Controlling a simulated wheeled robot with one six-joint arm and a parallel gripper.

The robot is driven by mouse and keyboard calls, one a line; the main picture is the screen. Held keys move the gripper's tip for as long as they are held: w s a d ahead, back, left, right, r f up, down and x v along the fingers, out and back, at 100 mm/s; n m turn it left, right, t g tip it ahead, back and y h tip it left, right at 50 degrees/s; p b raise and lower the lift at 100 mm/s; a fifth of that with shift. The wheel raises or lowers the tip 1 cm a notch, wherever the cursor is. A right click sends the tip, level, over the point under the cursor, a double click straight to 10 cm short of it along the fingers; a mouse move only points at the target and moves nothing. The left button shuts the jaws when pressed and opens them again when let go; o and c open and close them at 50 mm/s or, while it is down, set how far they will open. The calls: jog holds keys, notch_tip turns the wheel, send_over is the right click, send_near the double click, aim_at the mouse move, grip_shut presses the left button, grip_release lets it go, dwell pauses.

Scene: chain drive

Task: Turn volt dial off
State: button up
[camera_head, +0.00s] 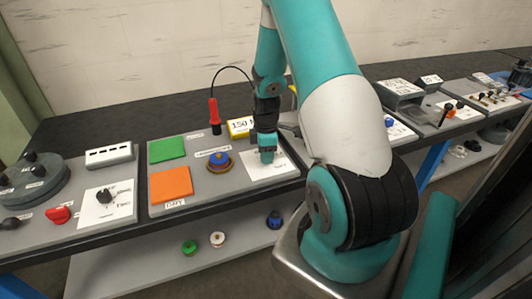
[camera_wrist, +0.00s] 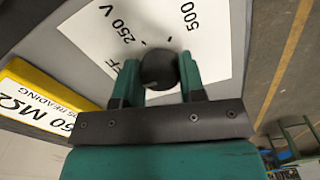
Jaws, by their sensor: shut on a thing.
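The volt dial is a round black knob (camera_wrist: 159,69) on a white label plate (camera_wrist: 205,25) in the wrist view. The plate shows "250 V" and "500", and a partly covered marking ending in "F". In the head view my gripper (camera_head: 267,155) is lowered onto the white plate (camera_head: 283,168), and the knob is hidden there.
A red probe (camera_head: 214,115) stands behind.

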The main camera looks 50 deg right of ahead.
jog(key=shift+w, duration=0.1)
jog(key=o, duration=0.9)
jog(key=shift+o, duration=0.2)
notch_tip(320, 180, up, 18)
jog(key=b, duration=0.1)
jog(key=shift+f+b, duration=0.25)
jog(key=shift+b, duration=0.1)
jog(key=s+a+r+t+y, duration=0.1)
jog(key=a+r, duration=0.2)
jog(key=a, duration=1)
jog(key=s+a+r+y, duration=0.1)
jog(key=a+r, duration=0.1)
jog(key=a, duration=1)
jog(key=s+a+r+m+g+y, duration=0.1)
jog(key=s+a+r+y, duration=0.1)
jog(key=s+a, duration=1.1)
jog(key=shift+s+a+m, duration=0.15)
jog(key=shift+s+m, duration=0.05)
jog(key=shift+m, duration=0.1)
